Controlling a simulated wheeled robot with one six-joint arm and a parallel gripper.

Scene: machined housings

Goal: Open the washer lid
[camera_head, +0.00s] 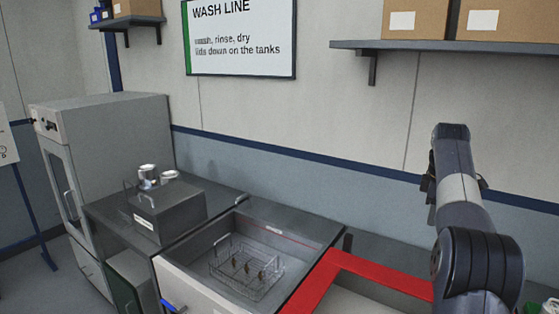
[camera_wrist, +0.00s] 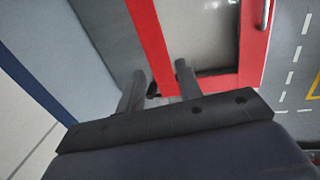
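The washer lid shows as a red frame (camera_head: 375,272) around a pale panel, at the lower right of the head view, and looks lowered and flat. In the wrist view the red frame (camera_wrist: 252,45) surrounds a grey see-through panel (camera_wrist: 200,30). A thin pale bar (camera_wrist: 265,12), which looks like a handle, runs along its right side. My gripper (camera_wrist: 158,85) is open, its two fingers apart with nothing seen held between them. The fingertips appear over the frame's lower left corner in that view; whether they touch it cannot be told. My arm hides part of the lid's right side in the head view.
An open tank (camera_head: 207,262) with a wire basket (camera_head: 247,268) in it stands left of the lid. A grey box (camera_head: 168,212) with shiny metal parts (camera_head: 150,175) and a tall cabinet (camera_head: 110,140) are farther left. A shelf (camera_head: 450,46) with cartons hangs above.

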